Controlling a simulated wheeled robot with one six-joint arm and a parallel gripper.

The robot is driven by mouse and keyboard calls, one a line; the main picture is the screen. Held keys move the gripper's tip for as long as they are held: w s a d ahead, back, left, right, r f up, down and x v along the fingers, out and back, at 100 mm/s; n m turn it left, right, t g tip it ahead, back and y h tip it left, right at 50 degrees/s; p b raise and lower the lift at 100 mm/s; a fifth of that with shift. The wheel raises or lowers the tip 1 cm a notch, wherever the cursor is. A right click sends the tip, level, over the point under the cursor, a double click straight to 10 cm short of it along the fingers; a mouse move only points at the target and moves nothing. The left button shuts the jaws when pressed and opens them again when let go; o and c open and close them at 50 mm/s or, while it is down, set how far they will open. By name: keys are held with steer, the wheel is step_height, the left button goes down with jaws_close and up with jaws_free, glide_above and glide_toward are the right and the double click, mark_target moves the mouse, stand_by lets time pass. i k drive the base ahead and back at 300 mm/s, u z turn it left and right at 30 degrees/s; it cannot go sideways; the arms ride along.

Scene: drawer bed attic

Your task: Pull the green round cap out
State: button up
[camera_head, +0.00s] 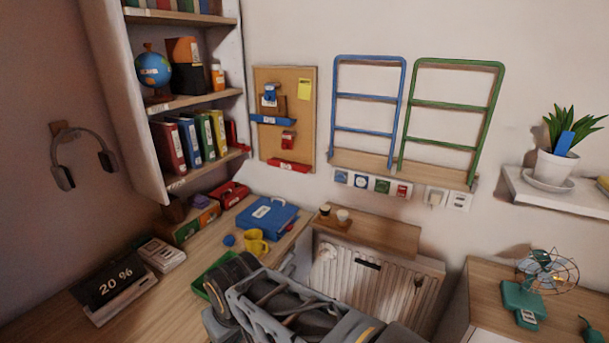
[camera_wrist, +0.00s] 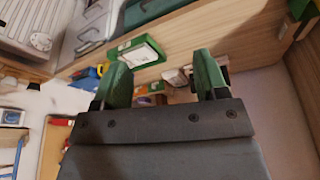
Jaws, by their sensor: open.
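A row of small square wall plates sits under the wire racks in the head view. One plate holds a green round cap (camera_head: 382,186), between a blue one on its left and a red one on its right. The cap is small there, and I cannot make it out in the wrist view. My gripper (camera_wrist: 162,79) shows in the wrist view with its two green fingertips spread wide and nothing between them. In the head view my arm is low in front, over the desk area, well apart from the cap. The fingertips are not clear there.
A white plug (camera_head: 436,196) sits right of the plates. A wooden ledge (camera_head: 368,230) with two small cups lies below, above a white radiator (camera_head: 375,285). The desk holds a blue case (camera_head: 267,217) and a yellow mug (camera_head: 255,242). A fan (camera_head: 530,290) stands at right.

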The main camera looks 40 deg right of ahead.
mark_target(382, 187)
steer(key=z, duration=2)
steer(key=k, duration=0.7)
steer(key=u, duration=0.45)
steer(key=i, duration=1.7)
steer(key=z, duration=0.5)
